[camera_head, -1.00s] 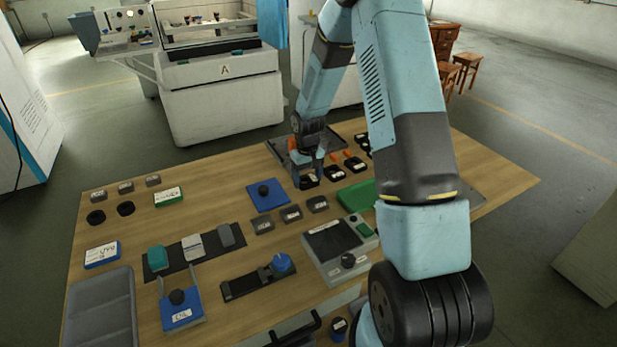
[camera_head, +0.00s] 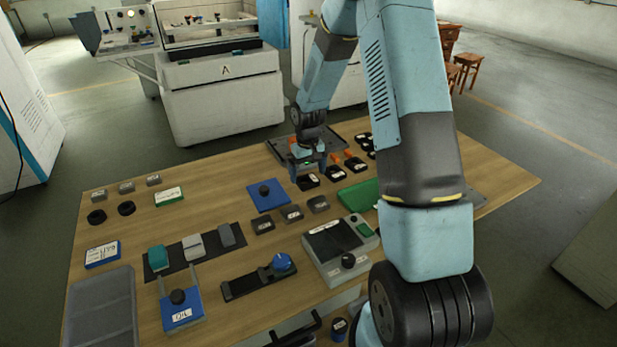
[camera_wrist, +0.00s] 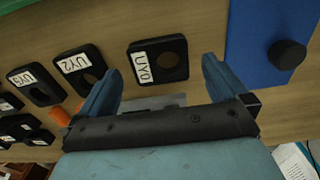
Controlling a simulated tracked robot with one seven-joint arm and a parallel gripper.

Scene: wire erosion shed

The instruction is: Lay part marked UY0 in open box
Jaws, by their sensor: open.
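The part marked UY0 (camera_wrist: 145,66) is a black square plate with a round hole and a white label. It lies flat on the wooden table, and in the head view it shows just under my gripper (camera_head: 308,170). In the wrist view my gripper (camera_wrist: 160,86) is open and empty, with its two blue fingers apart and the part beyond and between their tips. Similar plates marked UY2 (camera_wrist: 75,65) and UY5 (camera_wrist: 28,83) lie to its left. I cannot tell for sure which container is the open box; a grey shallow tray (camera_head: 100,305) stands at the table's front left.
A blue plate with a black knob (camera_head: 268,196) lies close to UY0. A dark tray (camera_head: 338,133) is behind my gripper. A grey device (camera_head: 340,250), a green block (camera_head: 357,194) and a black rack (camera_head: 160,270) stand nearer. Bare wood (camera_head: 215,205) shows at the left middle.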

